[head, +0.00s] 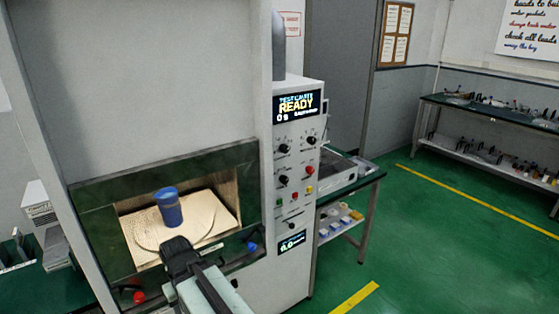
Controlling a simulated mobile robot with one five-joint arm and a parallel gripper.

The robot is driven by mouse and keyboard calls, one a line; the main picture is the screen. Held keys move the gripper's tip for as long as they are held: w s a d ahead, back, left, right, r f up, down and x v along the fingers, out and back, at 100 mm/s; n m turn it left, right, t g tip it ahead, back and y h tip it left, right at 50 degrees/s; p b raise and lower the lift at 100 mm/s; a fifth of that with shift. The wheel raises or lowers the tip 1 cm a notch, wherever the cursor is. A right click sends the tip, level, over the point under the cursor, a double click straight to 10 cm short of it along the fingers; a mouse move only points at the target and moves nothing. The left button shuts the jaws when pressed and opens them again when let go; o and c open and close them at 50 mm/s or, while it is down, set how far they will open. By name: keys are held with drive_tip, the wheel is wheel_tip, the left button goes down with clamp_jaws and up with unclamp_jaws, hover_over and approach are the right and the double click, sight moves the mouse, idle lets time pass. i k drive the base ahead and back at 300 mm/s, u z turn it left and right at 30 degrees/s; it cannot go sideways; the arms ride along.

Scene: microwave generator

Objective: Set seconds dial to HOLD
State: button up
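The control panel (298,212) is a tall white column right of the cavity. Black dials sit on it: an upper left dial (284,148), an upper right dial (311,140), a middle left dial (284,180) and a low dial (291,225). Their labels are too small to read, so I cannot tell which is the seconds dial or where it points. The display (297,105) above them reads READY and 0 s. My gripper (178,247) is black and in front of the cavity opening, left of the panel and apart from the dials. Its fingers are not clear.
A blue cup (168,207) stands on a pale plate (205,222) inside the open cavity. Green and red buttons (294,196) sit among the dials. A lower display (292,241) is on the column. A bench (361,178) stands right behind the panel. Green floor is clear at right.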

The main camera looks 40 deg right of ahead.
sight(312, 141)
drive_tip(key=u, duration=0.85)
drive_tip(key=k, duration=1.15)
drive_tip(key=z, duration=0.9)
drive_tip(key=i, duration=1)
drive_tip(key=u, duration=0.05)
